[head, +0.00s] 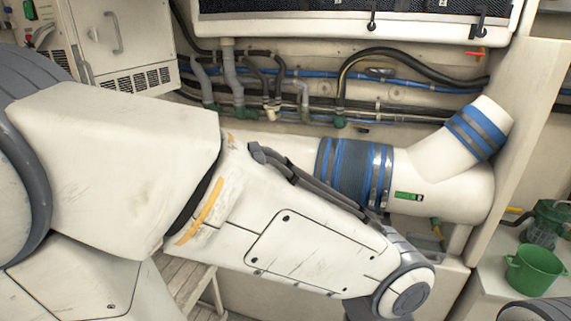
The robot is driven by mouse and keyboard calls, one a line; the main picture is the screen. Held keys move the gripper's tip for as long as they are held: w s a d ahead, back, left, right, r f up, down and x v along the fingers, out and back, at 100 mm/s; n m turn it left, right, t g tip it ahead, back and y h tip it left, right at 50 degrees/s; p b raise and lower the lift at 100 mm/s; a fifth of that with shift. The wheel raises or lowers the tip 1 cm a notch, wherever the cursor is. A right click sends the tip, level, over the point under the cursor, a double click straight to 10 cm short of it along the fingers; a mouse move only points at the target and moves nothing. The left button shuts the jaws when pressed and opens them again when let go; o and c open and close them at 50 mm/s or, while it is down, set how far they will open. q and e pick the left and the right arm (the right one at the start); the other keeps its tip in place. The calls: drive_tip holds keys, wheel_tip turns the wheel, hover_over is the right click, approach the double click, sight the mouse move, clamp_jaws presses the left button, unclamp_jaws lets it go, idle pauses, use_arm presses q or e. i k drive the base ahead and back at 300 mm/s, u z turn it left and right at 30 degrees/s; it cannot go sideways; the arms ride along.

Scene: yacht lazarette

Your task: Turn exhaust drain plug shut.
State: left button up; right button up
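The white exhaust pipe (450,188) runs across the middle, with a blue-banded sleeve (352,172) and an elbow rising to the right. Neither gripper shows.
A green bucket (534,269) stands on a pale ledge at the right, beside a darker green strainer-like part (548,222). Hoses and blue lines (400,83) run along the back wall. A white vented cabinet (112,45) is at the upper left. Slatted wood (186,282) shows below my arm.

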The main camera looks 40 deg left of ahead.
sight(437, 230)
drive_tip(key=z, duration=2.1)
drive_tip(key=i, duration=1)
drive_tip(key=u, duration=2.7)
